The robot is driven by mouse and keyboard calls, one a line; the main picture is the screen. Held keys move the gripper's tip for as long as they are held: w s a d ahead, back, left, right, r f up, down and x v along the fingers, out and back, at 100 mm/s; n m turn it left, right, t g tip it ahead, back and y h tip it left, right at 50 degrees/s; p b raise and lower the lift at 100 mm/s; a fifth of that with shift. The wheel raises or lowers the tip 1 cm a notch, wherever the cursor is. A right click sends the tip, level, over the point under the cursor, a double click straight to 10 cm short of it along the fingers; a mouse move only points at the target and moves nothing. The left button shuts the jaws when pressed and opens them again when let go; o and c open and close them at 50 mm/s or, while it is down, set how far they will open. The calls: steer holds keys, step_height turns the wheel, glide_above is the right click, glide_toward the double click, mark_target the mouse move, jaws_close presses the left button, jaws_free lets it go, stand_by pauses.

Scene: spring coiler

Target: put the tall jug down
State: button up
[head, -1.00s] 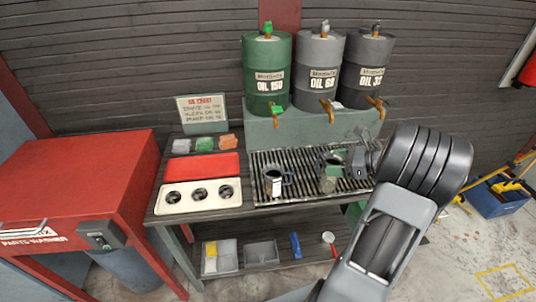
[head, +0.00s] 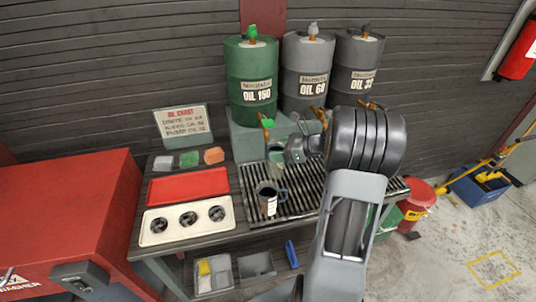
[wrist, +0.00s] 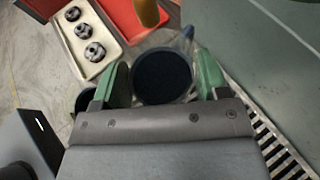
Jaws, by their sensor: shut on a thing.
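The tall jug (wrist: 160,76) is between the two green fingers of my gripper (wrist: 158,80) in the wrist view, its round mouth dark inside and a blue-grey handle at its upper right. In the head view my gripper (head: 279,155) is over the back left of the slatted grate (head: 305,190), below the green drum's tap. The held jug is mostly hidden there; I cannot tell whether its base touches the grate. Another jug (head: 268,203), with a white label and a handle on its right, stands on the grate in front of it.
A cream tray with round parts (head: 188,220) and a red tray (head: 189,185) lie left of the grate. Oil drums (head: 251,85) with brass taps stand behind; one tap (wrist: 148,12) is close to the held jug. The grate's right part is partly hidden by my arm.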

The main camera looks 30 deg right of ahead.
mark_target(268, 145)
steer(key=w+a, duration=0.2)
steer(key=shift+w+a, duration=0.25)
steer(key=shift+a, duration=0.1)
steer(key=shift+f, duration=1.7)
steer(key=shift+f, duration=0.15)
steer(key=o, duration=1.2)
steer(key=shift+o, duration=0.2)
